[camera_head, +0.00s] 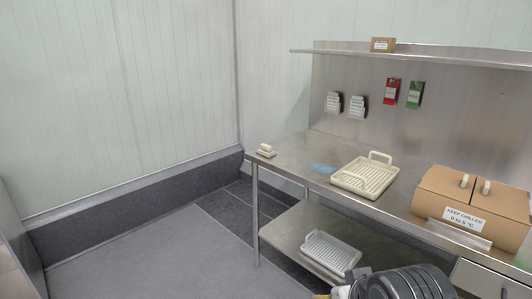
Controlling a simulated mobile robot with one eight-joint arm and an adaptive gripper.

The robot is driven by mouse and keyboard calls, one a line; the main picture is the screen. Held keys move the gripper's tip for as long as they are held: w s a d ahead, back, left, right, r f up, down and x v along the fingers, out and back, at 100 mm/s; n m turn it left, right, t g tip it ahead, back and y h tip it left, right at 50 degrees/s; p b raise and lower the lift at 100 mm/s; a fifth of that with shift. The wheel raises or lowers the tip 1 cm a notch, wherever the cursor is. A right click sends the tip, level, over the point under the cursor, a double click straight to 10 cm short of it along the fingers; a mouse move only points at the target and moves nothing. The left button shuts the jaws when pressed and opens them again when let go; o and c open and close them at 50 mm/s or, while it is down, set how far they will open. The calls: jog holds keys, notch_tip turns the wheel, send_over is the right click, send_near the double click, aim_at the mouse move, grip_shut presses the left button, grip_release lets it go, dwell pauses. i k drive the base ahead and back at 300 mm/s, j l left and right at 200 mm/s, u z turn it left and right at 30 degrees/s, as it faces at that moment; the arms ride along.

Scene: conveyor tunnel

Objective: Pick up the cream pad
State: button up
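A small cream block-shaped thing (266,150), which looks like the cream pad, lies on the far left corner of the steel table (290,158). It seems to have a raised part on a flat base, but it is too small to make out well. Part of my dark, ringed arm (405,284) shows at the bottom edge, right of centre, well apart from the pad. My gripper's fingers cannot be made out in the frame.
A cream perforated tray with handles (365,178) stands mid-table, beside a blue patch (321,168). A cardboard box labelled "KEEP CHILLED" (459,215) is at right. A white basket (330,252) sits on the lower shelf. Open floor (165,262) lies left.

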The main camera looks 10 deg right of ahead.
aim_at(266, 151)
jog(key=i+z, duration=0.2)
jog(key=i, duration=0.35)
jog(key=i+j+z, duration=0.2)
jog(key=i, duration=0.35)
jog(key=i+j+z, duration=0.2)
jog(key=i, duration=0.35)
jog(key=i+j+z, duration=0.2)
jog(key=i+j, duration=0.15)
jog(key=i, duration=0.15)
jog(key=i+j+z, duration=0.2)
jog(key=i+j, duration=0.2)
jog(key=i, duration=0.1)
